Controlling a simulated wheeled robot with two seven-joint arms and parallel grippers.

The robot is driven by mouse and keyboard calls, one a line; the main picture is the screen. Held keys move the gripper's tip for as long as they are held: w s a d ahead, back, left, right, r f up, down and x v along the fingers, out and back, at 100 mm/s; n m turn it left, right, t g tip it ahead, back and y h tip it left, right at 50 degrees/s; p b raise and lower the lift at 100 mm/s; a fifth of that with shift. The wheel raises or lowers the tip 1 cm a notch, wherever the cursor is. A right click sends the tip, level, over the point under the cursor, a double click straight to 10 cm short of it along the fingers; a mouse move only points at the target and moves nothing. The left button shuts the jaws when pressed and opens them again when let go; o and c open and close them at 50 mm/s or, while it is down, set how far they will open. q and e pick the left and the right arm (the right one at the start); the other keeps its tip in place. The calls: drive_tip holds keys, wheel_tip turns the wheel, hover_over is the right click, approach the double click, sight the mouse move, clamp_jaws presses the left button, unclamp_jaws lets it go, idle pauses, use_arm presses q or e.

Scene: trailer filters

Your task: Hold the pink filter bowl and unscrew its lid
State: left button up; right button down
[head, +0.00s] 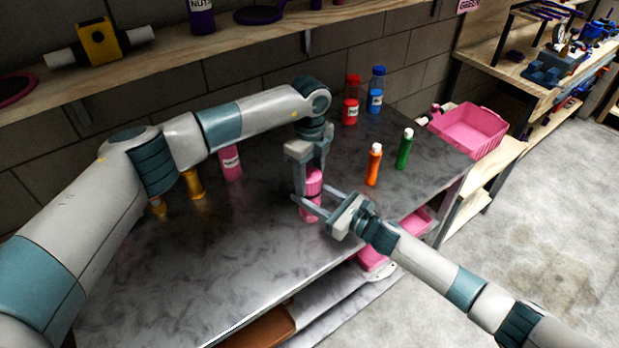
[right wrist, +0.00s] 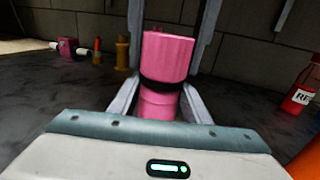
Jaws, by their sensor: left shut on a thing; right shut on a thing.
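The pink filter bowl (head: 310,209) stands upright on the grey metal table with its pink lid (head: 313,183) on top. In the right wrist view the lid (right wrist: 168,55) sits above a black band, with the pink bowl (right wrist: 158,103) below it. My left gripper (head: 312,180) points down from above, its fingers shut on the lid. My right gripper (head: 308,205) reaches in level from the right, its fingers shut around the bowl. The right wrist view shows its fingers on either side; the bowl's base is hidden behind the gripper body.
Red (head: 351,105), blue (head: 376,92), orange (head: 373,165) and green (head: 404,150) bottles stand to the right and behind. A pink crate (head: 470,128) is beyond the table's right end. The front left tabletop is clear.

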sight(309, 174)
use_arm(q)
drive_tip(key=shift+n, duration=0.6)
drive_tip(key=shift+w, duration=0.1)
drive_tip(key=shift+r, duration=0.35)
drive_tip(key=shift+r, duration=0.7)
drive_tip(key=shift+r, duration=0.15)
drive_tip(key=shift+r, duration=1.95)
use_arm(e)
drive_tip(key=c, duration=0.9)
unclamp_jaws()
